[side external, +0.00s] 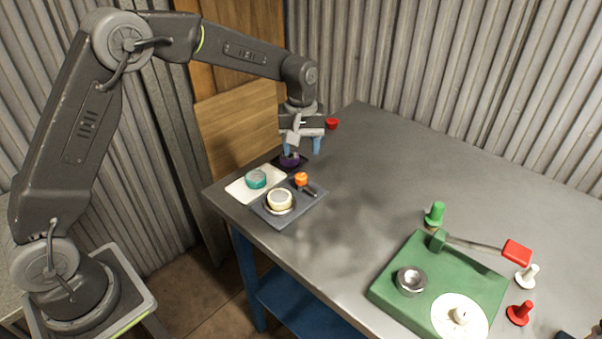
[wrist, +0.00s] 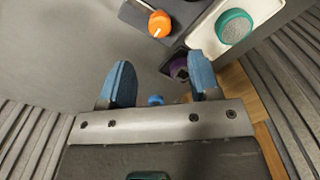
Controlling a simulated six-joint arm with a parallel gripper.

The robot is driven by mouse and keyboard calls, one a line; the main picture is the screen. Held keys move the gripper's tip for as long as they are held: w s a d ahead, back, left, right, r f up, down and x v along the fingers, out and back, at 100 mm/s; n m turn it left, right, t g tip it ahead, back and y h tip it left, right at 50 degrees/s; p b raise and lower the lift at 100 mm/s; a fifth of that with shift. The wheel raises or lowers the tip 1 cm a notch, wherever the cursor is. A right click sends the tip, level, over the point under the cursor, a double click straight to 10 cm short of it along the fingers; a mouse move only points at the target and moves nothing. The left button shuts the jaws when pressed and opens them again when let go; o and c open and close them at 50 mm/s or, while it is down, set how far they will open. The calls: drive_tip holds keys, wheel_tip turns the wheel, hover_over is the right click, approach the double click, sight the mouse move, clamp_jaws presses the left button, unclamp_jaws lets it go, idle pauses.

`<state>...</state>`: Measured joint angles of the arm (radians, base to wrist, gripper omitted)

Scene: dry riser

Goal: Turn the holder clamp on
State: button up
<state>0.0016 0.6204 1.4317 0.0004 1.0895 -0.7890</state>
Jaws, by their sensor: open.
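An orange knob (side external: 301,179) with a pale mark sits on a dark grey block (side external: 280,218), beside a cream round cup (side external: 280,200). It also shows in the wrist view (wrist: 160,24). No part is labelled as the holder clamp, so I cannot tell for sure which it is. My gripper (side external: 302,150) points down with blue fingers apart and empty. It is above and close to a purple round part (side external: 290,160) on a black pad, behind the orange knob. In the wrist view the purple part (wrist: 178,66) is near the right finger; contact cannot be told.
A white plate (side external: 238,191) with a teal disc (side external: 256,179) lies left of the block. A red cup (side external: 332,124) stands behind. A green base (side external: 400,262) with a red-handled lever (side external: 516,252) and several pegs is at the right. The middle of the table is clear.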

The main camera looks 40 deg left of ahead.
sight(301, 175)
wheel_tip(301, 175, down, 8)
drive_tip(key=shift+f, duration=0.2)
drive_tip(key=c, duration=0.9)
